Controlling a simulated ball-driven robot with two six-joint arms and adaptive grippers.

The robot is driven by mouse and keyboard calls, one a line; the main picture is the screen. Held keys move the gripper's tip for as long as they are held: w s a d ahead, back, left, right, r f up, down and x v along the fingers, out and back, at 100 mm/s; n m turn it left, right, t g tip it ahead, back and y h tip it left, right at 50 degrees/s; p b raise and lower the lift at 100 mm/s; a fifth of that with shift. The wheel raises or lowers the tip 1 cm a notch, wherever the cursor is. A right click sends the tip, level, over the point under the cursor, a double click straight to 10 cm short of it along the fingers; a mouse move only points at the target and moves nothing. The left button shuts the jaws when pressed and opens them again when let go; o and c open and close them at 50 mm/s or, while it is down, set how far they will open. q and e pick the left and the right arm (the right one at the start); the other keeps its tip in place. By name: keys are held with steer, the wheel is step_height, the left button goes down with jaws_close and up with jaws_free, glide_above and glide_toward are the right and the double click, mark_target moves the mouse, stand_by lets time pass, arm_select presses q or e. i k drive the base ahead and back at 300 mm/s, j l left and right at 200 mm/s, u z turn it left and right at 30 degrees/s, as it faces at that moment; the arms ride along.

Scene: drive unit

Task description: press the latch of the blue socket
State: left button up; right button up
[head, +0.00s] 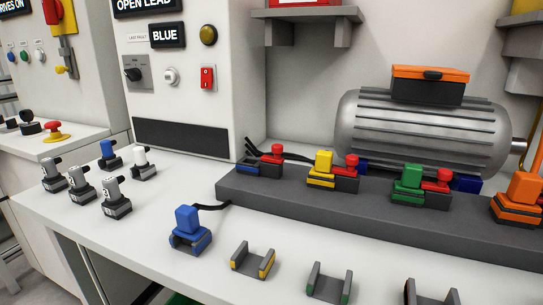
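The blue socket (257,168) is at the left end of the grey rail. It is dark with a blue band, and no plug stands in it. Its red latch (277,151) stands up at its right side. A blue plug (187,219) sits in a blue-edged holder on the bench in front of the rail, with a black lead running from it to the rail. Neither of my grippers is in view.
Yellow (323,163), green (411,180) and orange (523,189) plugs stand in sockets along the grey rail (370,214). Empty holders (253,263) line the bench front. Several small keyed blocks (81,187) stand at left. A panel display (165,36) reads BLUE.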

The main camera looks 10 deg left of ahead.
mark_target(277, 149)
steer(key=k+l, duration=0.2)
steer(key=l, duration=0.2)
steer(key=k+l+z, duration=0.1)
steer(key=l, duration=0.3)
steer(key=k+l, duration=0.2)
steer(key=l, duration=0.2)
